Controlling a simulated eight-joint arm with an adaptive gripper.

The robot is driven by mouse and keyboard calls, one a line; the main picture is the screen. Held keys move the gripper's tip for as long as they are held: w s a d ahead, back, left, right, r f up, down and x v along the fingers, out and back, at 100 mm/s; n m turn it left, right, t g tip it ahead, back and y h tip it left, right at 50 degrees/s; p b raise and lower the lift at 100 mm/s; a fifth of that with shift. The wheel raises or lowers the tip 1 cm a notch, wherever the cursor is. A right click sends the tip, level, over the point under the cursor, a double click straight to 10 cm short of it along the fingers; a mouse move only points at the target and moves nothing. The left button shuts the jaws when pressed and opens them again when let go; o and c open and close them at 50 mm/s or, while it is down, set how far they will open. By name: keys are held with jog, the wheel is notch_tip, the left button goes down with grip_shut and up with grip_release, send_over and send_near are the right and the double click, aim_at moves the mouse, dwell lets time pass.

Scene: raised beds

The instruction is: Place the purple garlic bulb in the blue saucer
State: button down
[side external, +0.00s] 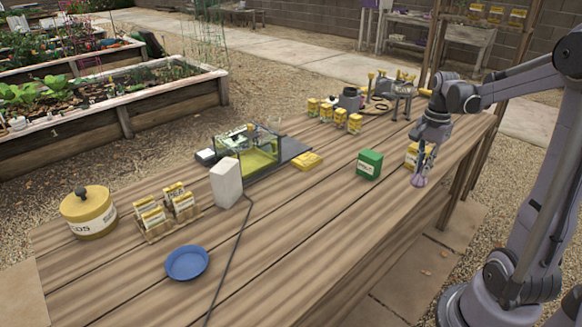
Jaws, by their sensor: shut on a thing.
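The blue saucer (187,263) lies on the wooden table near its front left, and it looks empty. My gripper (421,172) points down over the right part of the table. It is shut on the purple garlic bulb (419,181), whose lower part shows below the fingertips. I cannot tell whether the bulb touches the table or hangs just above it.
A green box (369,164) stands just left of my gripper, and a yellow packet (412,155) stands behind it. A white box (225,182) with a dark cable, a seed packet rack (167,214) and a yellow seed tin (89,212) stand near the saucer. The front middle of the table is clear.

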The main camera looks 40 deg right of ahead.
jog(key=w+a+r+n, duration=0.2)
jog(key=w+a+n, duration=0.8)
jog(key=w+a, duration=1.4)
jog(key=n, duration=0.6)
send_over(188, 266)
notch_tip(188, 266, down, 7)
jog(key=shift+f, duration=2.15)
jog(key=shift+f, duration=0.15)
jog(key=c, duration=1.4)
grip_release()
jog(key=shift+c, duration=0.2)
